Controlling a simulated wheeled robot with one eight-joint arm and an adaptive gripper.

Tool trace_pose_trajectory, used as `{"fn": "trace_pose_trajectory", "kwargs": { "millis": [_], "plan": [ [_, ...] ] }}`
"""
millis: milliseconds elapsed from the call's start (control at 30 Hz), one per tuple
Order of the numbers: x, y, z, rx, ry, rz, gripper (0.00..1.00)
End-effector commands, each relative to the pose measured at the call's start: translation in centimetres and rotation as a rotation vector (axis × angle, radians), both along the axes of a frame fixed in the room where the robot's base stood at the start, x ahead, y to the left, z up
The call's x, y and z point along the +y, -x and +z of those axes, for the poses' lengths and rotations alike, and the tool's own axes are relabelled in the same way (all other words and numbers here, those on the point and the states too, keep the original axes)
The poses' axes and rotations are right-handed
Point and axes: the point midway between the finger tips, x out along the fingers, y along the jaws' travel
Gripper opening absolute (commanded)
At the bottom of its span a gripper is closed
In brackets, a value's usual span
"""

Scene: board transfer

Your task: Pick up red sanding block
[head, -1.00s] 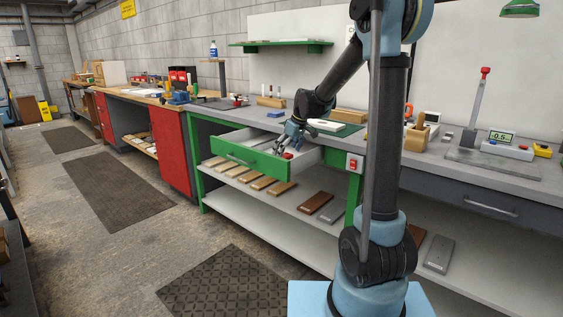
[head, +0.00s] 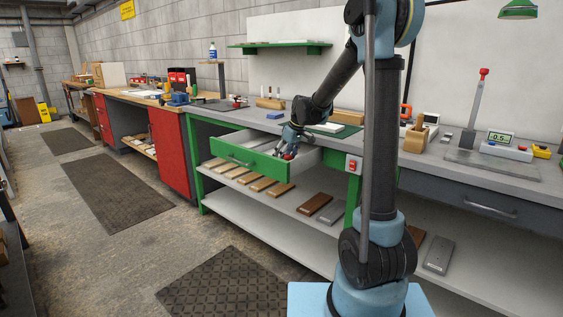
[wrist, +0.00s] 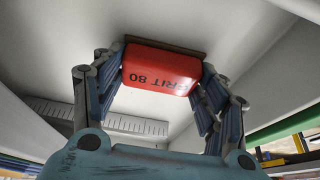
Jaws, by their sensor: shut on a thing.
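The red sanding block (wrist: 160,70) sits between my gripper's two fingers in the wrist view, with "GRIT 80" lettering showing upside down and a brown edge on its far side. My gripper (wrist: 162,82) is shut on it, one finger against each end. In the head view my gripper (head: 288,152) reaches down into the open green-fronted drawer (head: 240,158). The block (head: 289,156) shows there as a small red spot at the fingertips. I cannot tell whether it still touches the drawer floor.
A steel ruler (wrist: 100,120) lies in the drawer. The drawer's walls rise close around my gripper. The grey bench top (head: 330,140) above holds several tools and blocks. Several boards (head: 262,183) lie on the shelf below.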

Motion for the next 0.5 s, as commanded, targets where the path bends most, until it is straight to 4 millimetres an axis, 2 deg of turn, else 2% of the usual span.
{"fn": "trace_pose_trajectory", "kwargs": {
  "millis": [233,500],
  "plan": [
    [0.0,0.0,1.5,0.0,0.0,0.0,0.41],
    [0.0,0.0,6.1,0.001,0.001,0.0,0.41]
  ]
}}
